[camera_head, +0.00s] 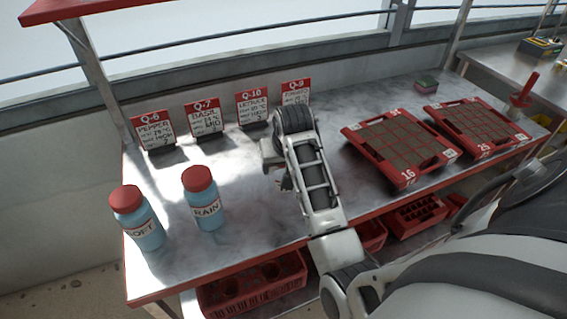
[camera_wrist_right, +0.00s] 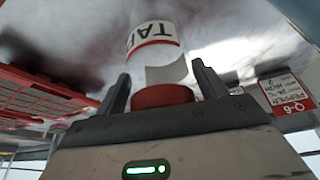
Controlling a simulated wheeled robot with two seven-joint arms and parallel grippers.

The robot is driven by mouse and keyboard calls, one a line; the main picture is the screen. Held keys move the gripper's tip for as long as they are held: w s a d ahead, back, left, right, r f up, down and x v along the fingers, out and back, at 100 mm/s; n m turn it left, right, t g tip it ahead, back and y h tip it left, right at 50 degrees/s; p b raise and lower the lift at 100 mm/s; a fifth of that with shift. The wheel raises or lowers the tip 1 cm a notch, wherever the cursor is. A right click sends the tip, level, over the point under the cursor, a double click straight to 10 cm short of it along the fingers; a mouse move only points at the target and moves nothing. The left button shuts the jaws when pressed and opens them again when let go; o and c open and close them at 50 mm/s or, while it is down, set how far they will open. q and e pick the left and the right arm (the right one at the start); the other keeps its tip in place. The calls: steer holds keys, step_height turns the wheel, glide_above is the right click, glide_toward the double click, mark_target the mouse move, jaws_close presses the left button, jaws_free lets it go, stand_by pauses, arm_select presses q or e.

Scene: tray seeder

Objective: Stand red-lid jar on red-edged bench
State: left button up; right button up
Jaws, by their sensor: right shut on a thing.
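The red-edged bench (camera_head: 255,215) has a grey metal top and a red rim. My right gripper (camera_wrist_right: 163,84) is shut on a red-lidded jar (camera_wrist_right: 160,97) in the right wrist view. The fingers sit on both sides of the lid, and a label reading TAP shows beyond it. In the head view my right arm reaches over the middle of the bench and hides the held jar and most of the gripper. I cannot tell whether the jar touches the bench top. My left gripper is not in view.
Two blue red-lidded bottles, SOFT (camera_head: 144,232) and RAIN (camera_head: 206,212), stand at the left. Several sign cards, including Q-7 (camera_head: 206,118), line the back. Seed trays 16 (camera_head: 408,178) and 25 (camera_head: 484,152) lie at the right. Red crates (camera_head: 250,295) sit below.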

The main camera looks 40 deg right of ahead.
steer(key=o, duration=1.4)
steer(key=v, duration=1.2)
